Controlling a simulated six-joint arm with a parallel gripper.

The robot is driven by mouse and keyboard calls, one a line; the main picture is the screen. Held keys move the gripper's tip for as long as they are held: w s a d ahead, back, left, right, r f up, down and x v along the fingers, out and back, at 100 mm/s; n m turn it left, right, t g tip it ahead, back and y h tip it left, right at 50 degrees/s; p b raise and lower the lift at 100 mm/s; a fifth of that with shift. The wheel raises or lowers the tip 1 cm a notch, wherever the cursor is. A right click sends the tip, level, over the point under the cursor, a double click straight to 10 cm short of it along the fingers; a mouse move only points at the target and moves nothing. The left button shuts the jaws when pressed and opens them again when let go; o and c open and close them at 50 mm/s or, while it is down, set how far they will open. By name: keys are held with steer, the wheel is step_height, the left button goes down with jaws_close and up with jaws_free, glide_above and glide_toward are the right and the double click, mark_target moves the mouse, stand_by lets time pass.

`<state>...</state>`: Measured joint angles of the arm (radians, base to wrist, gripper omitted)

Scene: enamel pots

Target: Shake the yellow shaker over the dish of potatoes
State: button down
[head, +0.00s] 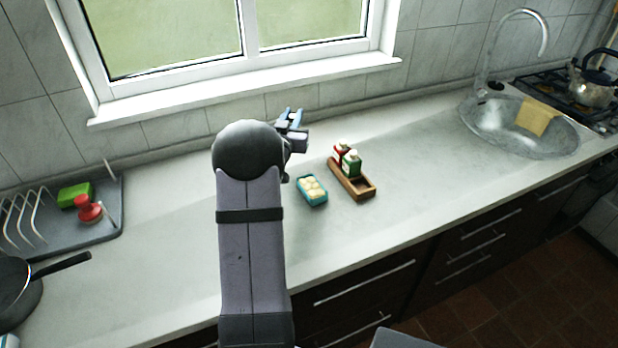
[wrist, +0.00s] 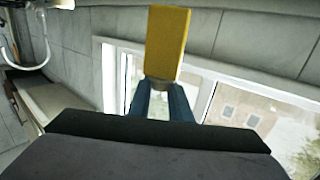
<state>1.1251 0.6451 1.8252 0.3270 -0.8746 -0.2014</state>
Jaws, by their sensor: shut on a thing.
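The yellow shaker (wrist: 167,42) shows in the wrist view as a plain yellow block between the blue fingertips of my gripper (wrist: 162,88). My gripper is shut on it. In the head view my gripper (head: 291,117) is raised behind the dark round joint of my arm, and I cannot make out the shaker there. The dish of potatoes (head: 323,202) is a small teal dish with pale yellow potatoes, on the counter. In the picture it lies below and slightly right of my gripper. The dish is not visible in the wrist view.
A wooden caddy (head: 366,192) with a red shaker (head: 339,151) and a green shaker (head: 351,164) stands right of the dish. A drying rack (head: 105,215) and a pan (head: 15,290) are at left, a sink (head: 490,135) at right. The counter between is clear.

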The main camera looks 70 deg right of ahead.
steer(key=shift+w+a+r+p, duration=0.1)
steer(key=shift+w+r+p, duration=0.3)
steer(key=shift+r, duration=0.1)
steer(key=w+a+f+t+p, duration=0.1)
steer(key=w+a+f+p, duration=0.35)
steer(key=w+p, duration=0.45)
steer(key=s+a+r+m+g+y+p, duration=0.1)
steer(key=s+a+r+m+g+p, duration=0.1)
steer(key=s+m+g, duration=0.5)
steer(key=s+r+g, duration=0.1)
steer(key=s+g, duration=0.4)
steer(key=s, duration=0.5)
steer(key=shift+s+a+m, duration=0.15)
steer(key=shift+s+m, duration=0.15)
steer(key=shift+m, duration=0.1)
